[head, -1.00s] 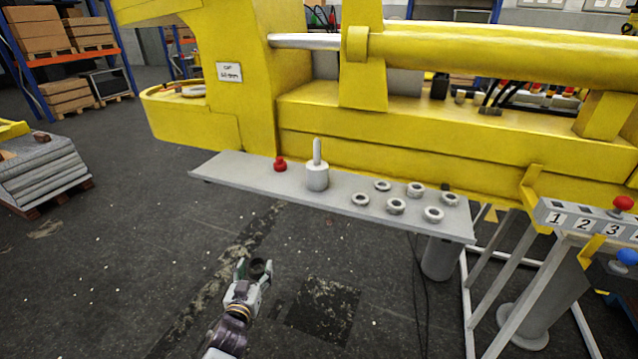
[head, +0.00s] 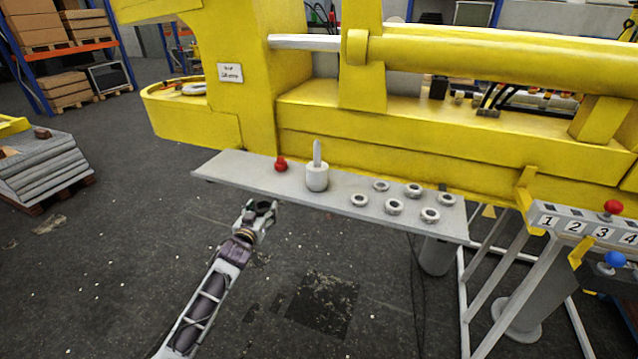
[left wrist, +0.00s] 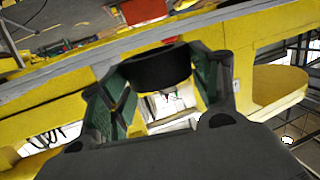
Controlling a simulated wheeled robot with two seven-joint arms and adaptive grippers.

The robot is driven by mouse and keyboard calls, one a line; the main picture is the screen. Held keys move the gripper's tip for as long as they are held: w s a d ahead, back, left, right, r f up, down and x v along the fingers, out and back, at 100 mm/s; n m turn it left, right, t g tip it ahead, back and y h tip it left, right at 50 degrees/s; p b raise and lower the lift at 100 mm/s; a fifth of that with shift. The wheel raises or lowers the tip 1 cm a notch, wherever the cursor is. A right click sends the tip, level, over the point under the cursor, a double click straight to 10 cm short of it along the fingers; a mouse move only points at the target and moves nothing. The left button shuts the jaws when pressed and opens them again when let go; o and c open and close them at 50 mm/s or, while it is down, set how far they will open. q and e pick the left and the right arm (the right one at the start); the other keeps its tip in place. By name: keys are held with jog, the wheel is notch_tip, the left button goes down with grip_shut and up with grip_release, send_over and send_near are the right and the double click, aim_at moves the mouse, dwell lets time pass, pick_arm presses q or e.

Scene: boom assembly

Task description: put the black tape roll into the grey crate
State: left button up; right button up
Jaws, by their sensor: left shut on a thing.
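My left gripper (head: 262,212) is shut on the black tape roll (head: 264,206), in front of the grey shelf's near edge in the head view. In the left wrist view the black tape roll (left wrist: 158,68) sits between the two green-padded fingers of the left gripper (left wrist: 162,82), with its open ring partly in sight. I cannot make out a grey crate in either view. My right gripper is not in view.
A narrow grey shelf (head: 345,200) runs along the yellow boom (head: 400,125). It holds a red knob-like piece (head: 281,164), a white pin on a base (head: 317,177) and several metal rings. A numbered button panel (head: 590,225) stands at the right. Open dark floor lies in front.

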pick_arm(q)
jog(key=w+a+r+p, duration=0.1)
jog(key=w+a+r, duration=0.1)
jog(key=w+r, duration=0.3)
jog(key=shift+w+a+r, duration=0.2)
jog(key=shift+w+r, duration=0.05)
jog(key=shift+r, duration=0.15)
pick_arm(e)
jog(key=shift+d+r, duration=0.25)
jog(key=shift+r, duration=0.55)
pick_arm(q)
jog(key=shift+w+d+r, duration=0.1)
jog(key=shift+w, duration=0.05)
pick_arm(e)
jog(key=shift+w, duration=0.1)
